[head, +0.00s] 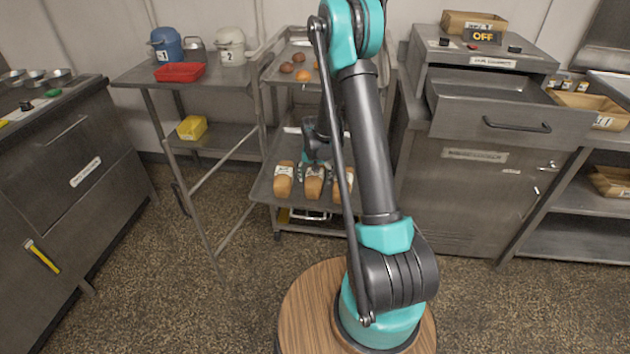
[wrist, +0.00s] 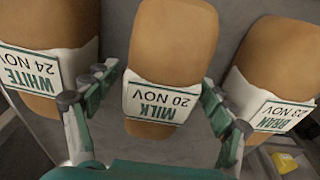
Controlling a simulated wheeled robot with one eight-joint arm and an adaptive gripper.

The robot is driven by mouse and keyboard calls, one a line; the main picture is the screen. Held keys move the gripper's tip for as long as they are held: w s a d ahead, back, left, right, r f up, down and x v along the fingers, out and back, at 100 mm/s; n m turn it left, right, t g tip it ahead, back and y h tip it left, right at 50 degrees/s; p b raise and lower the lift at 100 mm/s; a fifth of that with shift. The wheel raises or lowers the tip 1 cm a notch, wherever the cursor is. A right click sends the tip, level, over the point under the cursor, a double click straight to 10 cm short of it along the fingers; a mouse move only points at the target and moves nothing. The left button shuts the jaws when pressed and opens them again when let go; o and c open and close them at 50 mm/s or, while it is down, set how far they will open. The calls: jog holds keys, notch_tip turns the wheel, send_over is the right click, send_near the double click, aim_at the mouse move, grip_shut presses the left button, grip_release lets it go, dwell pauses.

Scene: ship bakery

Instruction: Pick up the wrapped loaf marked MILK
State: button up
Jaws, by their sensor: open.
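The wrapped loaf marked MILK, 20 NOV (wrist: 175,45) is in the middle of the wrist view, brown with a white and green label band. It appears to be the middle loaf (head: 313,187) on the trolley's lower shelf in the head view. My gripper (wrist: 157,88) is open, with one finger on each side of the MILK loaf's label end. The left finger lies near the gap towards the WHITE loaf, the right finger near the gap towards the other neighbour. I cannot tell whether either finger touches a loaf. In the head view my arm partly hides the gripper.
A loaf marked WHITE, 24 NOV (wrist: 45,35) lies close on the left. Another, dated 23 NOV and perhaps marked BRAN (wrist: 270,70), lies close on the right. The trolley's upper shelf (head: 277,75) with several round items is above. A side table (head: 135,75) stands left, a drawer cabinet (head: 460,200) right.

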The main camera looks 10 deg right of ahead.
jog(key=c, duration=1.4)
jog(key=shift+r, duration=0.15)
